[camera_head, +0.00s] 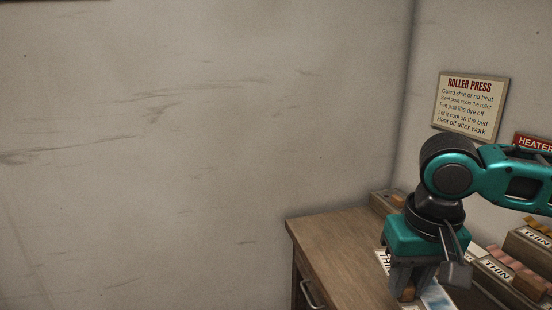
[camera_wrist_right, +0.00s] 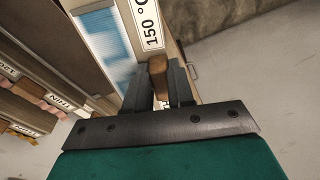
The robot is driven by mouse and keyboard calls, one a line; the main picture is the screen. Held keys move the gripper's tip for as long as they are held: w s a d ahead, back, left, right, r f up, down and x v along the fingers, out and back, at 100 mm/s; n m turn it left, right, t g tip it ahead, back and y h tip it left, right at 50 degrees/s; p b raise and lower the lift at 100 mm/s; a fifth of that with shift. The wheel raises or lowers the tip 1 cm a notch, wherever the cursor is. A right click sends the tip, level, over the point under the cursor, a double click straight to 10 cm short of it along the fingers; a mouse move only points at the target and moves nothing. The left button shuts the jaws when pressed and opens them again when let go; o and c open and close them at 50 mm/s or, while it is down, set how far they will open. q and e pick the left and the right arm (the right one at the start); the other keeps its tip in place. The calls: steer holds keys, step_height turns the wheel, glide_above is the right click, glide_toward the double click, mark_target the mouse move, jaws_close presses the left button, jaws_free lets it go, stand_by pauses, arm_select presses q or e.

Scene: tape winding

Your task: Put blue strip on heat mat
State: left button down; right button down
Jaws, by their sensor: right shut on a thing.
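My right gripper (camera_head: 408,292) is low over the right part of the wooden worktop. Its fingers are shut on a small brown wooden piece, seen between the fingers in the right wrist view (camera_wrist_right: 158,72). A blue and white strip (camera_head: 437,298) lies just right of the fingers in the head view, apart from them. I cannot clearly make out a heat mat. My left gripper is out of view.
The wooden worktop (camera_head: 330,235) is clear at its left end. Open-topped boxes with "THIN" labels (camera_head: 497,268) stand along the right side. A "ROLLER PRESS" sign (camera_head: 470,104) and a red "HEATER" sign (camera_head: 534,143) hang on the right wall.

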steer(key=shift+a+r, duration=0.1)
steer(key=shift+r, duration=0.1)
stand_by(0.3)
steer(key=shift+r+m, duration=1.7)
steer(key=shift+r, duration=0.1)
